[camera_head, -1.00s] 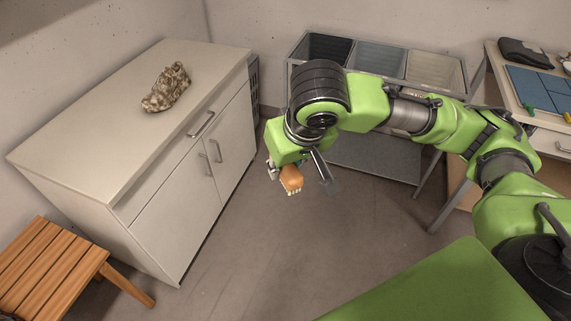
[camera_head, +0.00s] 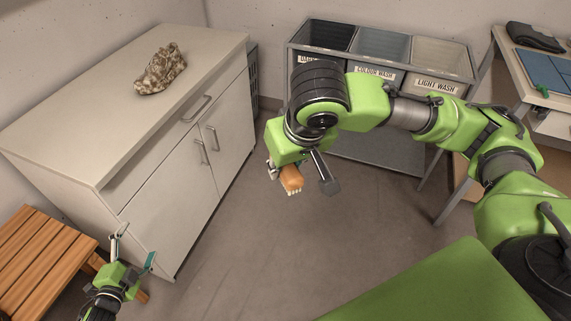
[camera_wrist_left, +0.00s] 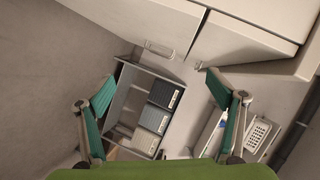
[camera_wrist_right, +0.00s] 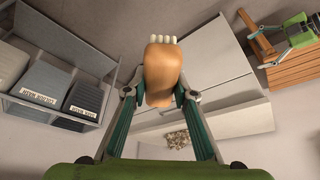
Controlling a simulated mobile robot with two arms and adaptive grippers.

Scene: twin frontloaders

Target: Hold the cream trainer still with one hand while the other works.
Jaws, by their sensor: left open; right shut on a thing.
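The trainer (camera_head: 161,69) is cream mottled with brown and lies on the pale cabinet top, with neither gripper near it. It also shows in the right wrist view (camera_wrist_right: 177,139). My right gripper (camera_head: 297,182) is shut on a brush (camera_wrist_right: 163,75) with an orange-brown wooden body and white bristles, held in the air right of the cabinet. The brush also shows in the head view (camera_head: 291,178). My left gripper (camera_head: 134,247) is open and empty, low in front of the cabinet near the stool. Its two fingers stand wide apart in the left wrist view (camera_wrist_left: 161,84).
The cabinet (camera_head: 88,135) has shut doors. A slatted wooden stool (camera_head: 38,258) stands at lower left. A laundry sorter (camera_head: 382,73) with labelled bins stands at the back. A table (camera_head: 508,72) with a blue mat is at right. The floor between is clear.

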